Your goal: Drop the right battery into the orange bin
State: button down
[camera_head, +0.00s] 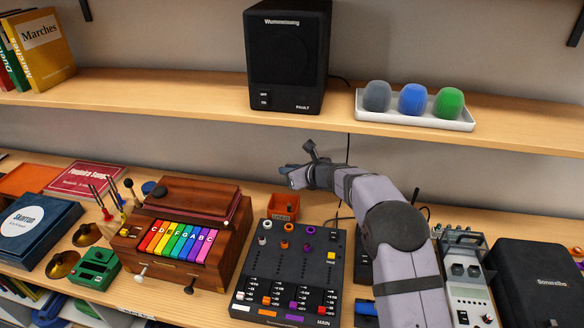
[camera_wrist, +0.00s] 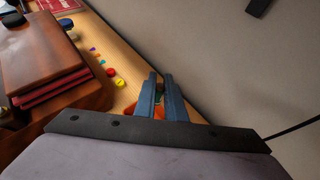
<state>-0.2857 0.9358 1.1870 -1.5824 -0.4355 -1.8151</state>
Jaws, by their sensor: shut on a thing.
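The small orange bin (camera_head: 283,216) stands on the lower shelf behind the mixer. In the wrist view parts of the bin (camera_wrist: 159,113) show between and beside my fingers. My gripper (camera_head: 291,176) is over the bin, near the back wall; its two blue fingers (camera_wrist: 161,88) point down towards it. The fingers are shut on a small dark thing, taken to be the battery (camera_wrist: 159,91), which is mostly hidden between them. No other battery can be made out clearly.
A wooden instrument with rainbow keys (camera_head: 183,241) stands left of the bin. The black mixer (camera_head: 290,270) is in front. The upper shelf (camera_head: 200,93) with a speaker (camera_head: 287,60) and a white tray (camera_head: 415,119) overhangs behind. Small coloured pieces (camera_wrist: 110,71) lie near the bin.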

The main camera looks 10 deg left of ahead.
jog(key=shift+f, duration=0.1)
jog(key=shift+f+b, duration=2.25)
jog(key=shift+f, duration=0.65)
jog(key=c, duration=1.7)
grip_release()
jog(key=shift+c, duration=0.2)
jog(key=b+v, duration=0.3)
jog(key=v, duration=0.4)
jog(key=shift+b, duration=0.3)
jog(key=shift+s+d+r, duration=0.1)
jog(key=shift+d, duration=0.05)
